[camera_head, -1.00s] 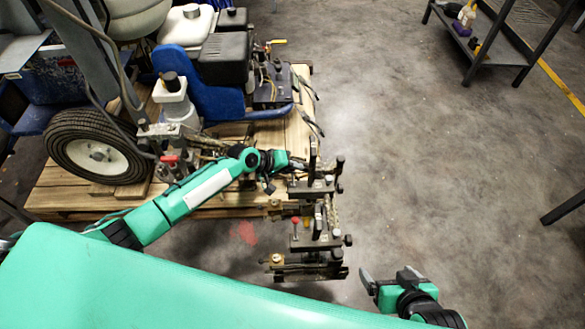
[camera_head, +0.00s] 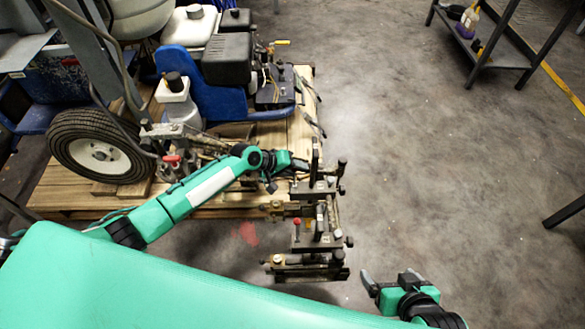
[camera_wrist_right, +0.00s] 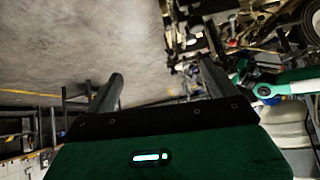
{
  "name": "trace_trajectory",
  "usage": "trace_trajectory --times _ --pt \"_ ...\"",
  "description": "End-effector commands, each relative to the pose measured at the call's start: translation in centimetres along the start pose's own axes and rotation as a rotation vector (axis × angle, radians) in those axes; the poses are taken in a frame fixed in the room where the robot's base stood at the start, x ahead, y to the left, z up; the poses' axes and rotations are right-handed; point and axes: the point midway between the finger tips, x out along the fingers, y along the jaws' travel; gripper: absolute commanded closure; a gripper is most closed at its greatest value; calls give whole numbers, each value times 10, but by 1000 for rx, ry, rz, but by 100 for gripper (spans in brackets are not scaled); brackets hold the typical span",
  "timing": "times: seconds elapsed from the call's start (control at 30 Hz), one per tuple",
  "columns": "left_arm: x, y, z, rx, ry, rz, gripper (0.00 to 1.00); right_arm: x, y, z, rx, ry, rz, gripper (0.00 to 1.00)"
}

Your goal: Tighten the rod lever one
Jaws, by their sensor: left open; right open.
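The striper's rod assembly (camera_head: 318,225), with dark clamps, bars and several knobbed levers, juts out over the floor in the middle of the head view. One lever has a red knob (camera_head: 296,223); black knobs sit along the right side. I cannot tell which lever is rod lever one. My left gripper (camera_head: 302,165) is at the upper clamp of the assembly; its fingertips are hard to make out against the dark parts. My right gripper (camera_head: 377,283) is open and empty, right of the lower clamps and apart from them. Its two spread fingers also show in the right wrist view (camera_wrist_right: 160,88).
The line striper, with a wheel (camera_head: 100,147) and blue body (camera_head: 205,85), stands on a wooden pallet (camera_head: 70,190) at left. A metal shelf (camera_head: 500,50) stands at the upper right. The concrete floor right of the assembly is clear.

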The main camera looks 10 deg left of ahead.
Motion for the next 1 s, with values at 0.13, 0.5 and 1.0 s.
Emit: trace_trajectory --times 0.13,0.5,1.0 --pt "-10 0 -1 1 2 -1 59 -3 2 1 0 -20 5 11" --pt "-86 0 0 2 0 -3 59 -32 28 12 20 -222 75 11" --pt "-138 0 1 0 -2 0 59 -51 40 24 38 -348 112 11"
